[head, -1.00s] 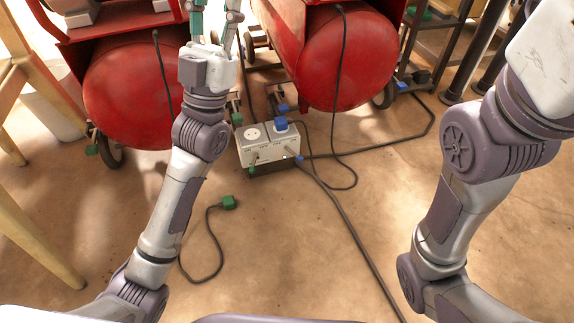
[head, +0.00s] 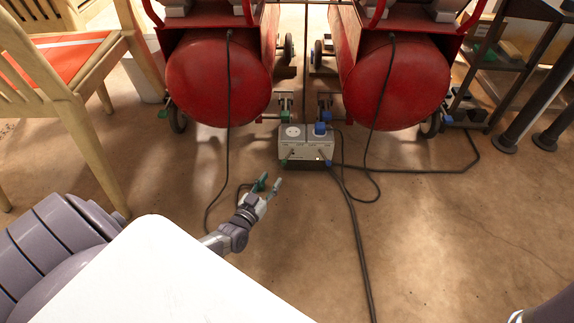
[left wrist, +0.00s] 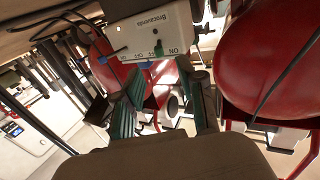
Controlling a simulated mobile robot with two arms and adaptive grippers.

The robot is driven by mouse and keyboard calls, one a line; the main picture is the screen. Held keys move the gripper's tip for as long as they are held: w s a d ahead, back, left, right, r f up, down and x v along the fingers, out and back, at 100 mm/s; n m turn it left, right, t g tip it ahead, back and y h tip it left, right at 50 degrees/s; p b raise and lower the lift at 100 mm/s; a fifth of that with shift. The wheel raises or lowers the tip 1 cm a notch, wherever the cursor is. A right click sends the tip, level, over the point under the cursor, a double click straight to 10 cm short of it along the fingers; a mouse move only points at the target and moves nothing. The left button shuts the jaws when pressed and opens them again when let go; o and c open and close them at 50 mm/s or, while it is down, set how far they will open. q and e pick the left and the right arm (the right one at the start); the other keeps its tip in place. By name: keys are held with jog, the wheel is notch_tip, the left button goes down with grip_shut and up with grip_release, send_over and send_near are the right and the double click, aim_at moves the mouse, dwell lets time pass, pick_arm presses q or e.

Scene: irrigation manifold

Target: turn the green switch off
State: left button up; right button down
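A grey-white switch box (head: 306,148) stands on the floor between two red tanks, with a white socket and a blue plug on top. The green switch (head: 287,160) is a small lever on the left of its front face. In the left wrist view the box appears upside down, and the green switch (left wrist: 158,48) shows near the ON and OFF labels; its exact setting is unclear. My left gripper (head: 268,184) is open and empty, low in front of the box and apart from it. Its teal-padded fingers (left wrist: 162,68) spread below the green switch in the wrist view. My right gripper is out of view.
A blue switch (left wrist: 108,58) sits on the same face. Red tanks (head: 218,82) (head: 395,85) stand behind the box. Black cables (head: 355,225) run across the floor. A wooden chair (head: 85,150) is at left. Floor at right front is clear.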

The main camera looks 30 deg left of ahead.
aim_at(283, 164)
pick_arm(q)
jog(key=w+b, duration=0.1)
jog(key=w, duration=0.1)
jog(key=w+b, duration=0.1)
jog(key=w, duration=0.2)
jog(key=w+b, duration=0.2)
jog(key=w, duration=0.1)
jog(key=shift+w+a+f, duration=0.1)
jog(key=shift+a+f, duration=0.05)
jog(key=shift+a, duration=0.2)
jog(key=shift+w, duration=0.65)
grip_shut()
